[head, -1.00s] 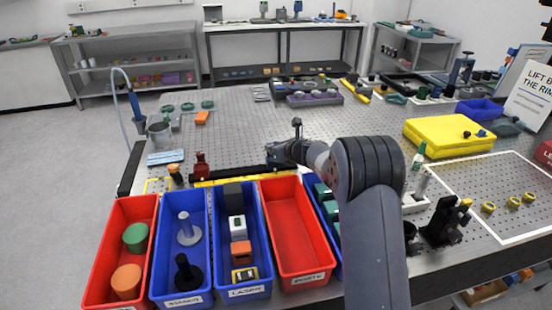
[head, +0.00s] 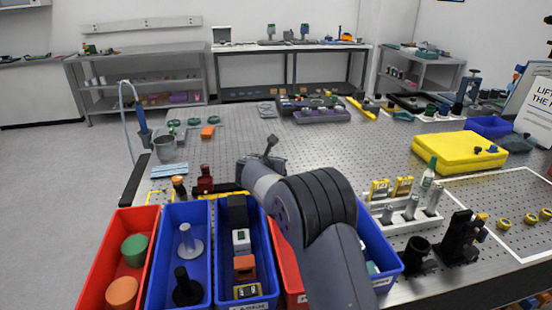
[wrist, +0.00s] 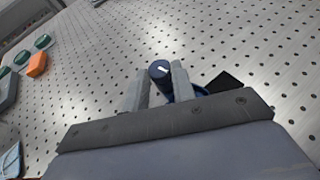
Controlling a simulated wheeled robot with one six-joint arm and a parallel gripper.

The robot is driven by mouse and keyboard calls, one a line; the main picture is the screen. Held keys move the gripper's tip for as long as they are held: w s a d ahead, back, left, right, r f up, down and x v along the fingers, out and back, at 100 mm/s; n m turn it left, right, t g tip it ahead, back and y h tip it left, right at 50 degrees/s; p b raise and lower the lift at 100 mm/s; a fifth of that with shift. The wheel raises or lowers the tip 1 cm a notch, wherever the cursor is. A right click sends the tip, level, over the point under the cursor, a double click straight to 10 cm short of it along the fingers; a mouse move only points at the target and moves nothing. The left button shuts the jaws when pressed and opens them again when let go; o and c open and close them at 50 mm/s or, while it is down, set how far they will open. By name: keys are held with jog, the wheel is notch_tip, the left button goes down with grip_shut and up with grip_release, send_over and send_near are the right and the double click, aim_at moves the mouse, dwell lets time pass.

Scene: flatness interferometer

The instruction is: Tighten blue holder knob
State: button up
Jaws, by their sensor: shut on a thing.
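In the wrist view a dark blue round knob (wrist: 158,69) with a white mark on its top stands between the two grey fingers of my gripper (wrist: 161,80). The fingers are closed on its sides. More dark blue shows below the knob, between and behind the fingers, but the gripper body hides most of it. A black flat part (wrist: 226,82) lies just right of the fingers. In the head view my arm's wrist is over the near part of the perforated table (head: 330,145); the knob and fingertips are hidden there.
Red and blue bins line the front edge, including a red bin (head: 150,222) at left. A yellow case (head: 455,152), a white holder rack (head: 405,217) and black mounts (head: 460,240) stand to the right. The table's middle behind my wrist is mostly clear.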

jog(key=shift+w+a+r+m+g+h+p, duration=0.15)
jog(key=shift+m+g+h+p, duration=0.1)
jog(key=shift+m+h+p, duration=0.4)
jog(key=shift+w+a+r+m+g+h+p, duration=0.15)
jog(key=shift+m+g+h+p, duration=0.1)
jog(key=shift+m+h+p, duration=0.35)
jog(key=shift+s+f+h, duration=0.1)
jog(key=shift+h, duration=0.15)
jog(key=o, duration=1)
jog(key=shift+f, duration=0.15)
jog(key=b+v, duration=0.1)
jog(key=v, duration=1)
jog(key=shift+d, duration=0.15)
